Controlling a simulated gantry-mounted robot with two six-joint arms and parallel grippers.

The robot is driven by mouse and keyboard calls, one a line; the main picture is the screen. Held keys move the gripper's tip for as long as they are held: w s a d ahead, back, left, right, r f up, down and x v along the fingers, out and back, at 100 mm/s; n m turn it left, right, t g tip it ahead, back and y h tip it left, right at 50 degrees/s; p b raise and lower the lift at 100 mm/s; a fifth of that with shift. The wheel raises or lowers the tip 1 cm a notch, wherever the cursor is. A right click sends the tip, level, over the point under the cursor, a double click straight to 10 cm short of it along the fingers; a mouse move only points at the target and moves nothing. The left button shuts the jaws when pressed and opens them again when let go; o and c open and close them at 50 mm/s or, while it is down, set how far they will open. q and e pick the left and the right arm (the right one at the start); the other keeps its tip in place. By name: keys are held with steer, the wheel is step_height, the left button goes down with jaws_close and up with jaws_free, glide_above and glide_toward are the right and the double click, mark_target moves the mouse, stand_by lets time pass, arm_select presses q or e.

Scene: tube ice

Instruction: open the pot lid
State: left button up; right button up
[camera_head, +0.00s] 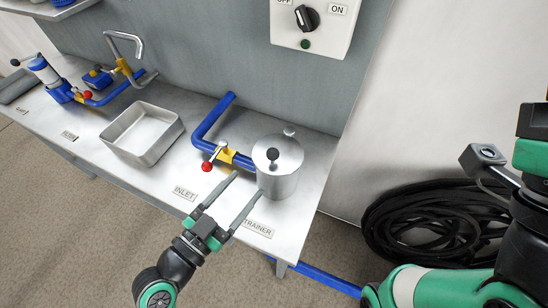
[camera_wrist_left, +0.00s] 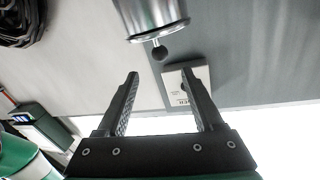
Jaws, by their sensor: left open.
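A metal pot (camera_head: 277,183) stands upright near the right end of the steel bench. Its lid (camera_head: 287,153) is on top, with a dark round knob (camera_head: 272,154). My left gripper (camera_head: 248,186) is open and empty, in front of the pot and apart from the knob. In the left wrist view the pot (camera_wrist_left: 155,15) appears at the top with its knob (camera_wrist_left: 159,53) beyond the open fingers (camera_wrist_left: 165,95). At the right of the head view is part of an arm, but no right gripper fingers show clearly.
A blue pipe (camera_head: 209,122) with a red-knobbed valve (camera_head: 207,166) is left of the pot. A metal basin (camera_head: 143,134) sits further left. A switch box (camera_head: 311,24) hangs on the wall above. Coiled black hose (camera_head: 425,222) lies right of the bench.

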mark_target(269, 159)
arm_select(q)
steer(key=b+x, duration=0.2)
steer(key=x, duration=0.8)
steer(key=shift+w+d, duration=0.45)
steer(key=shift+w, duration=0.15)
jaws_close()
stand_by(0.6)
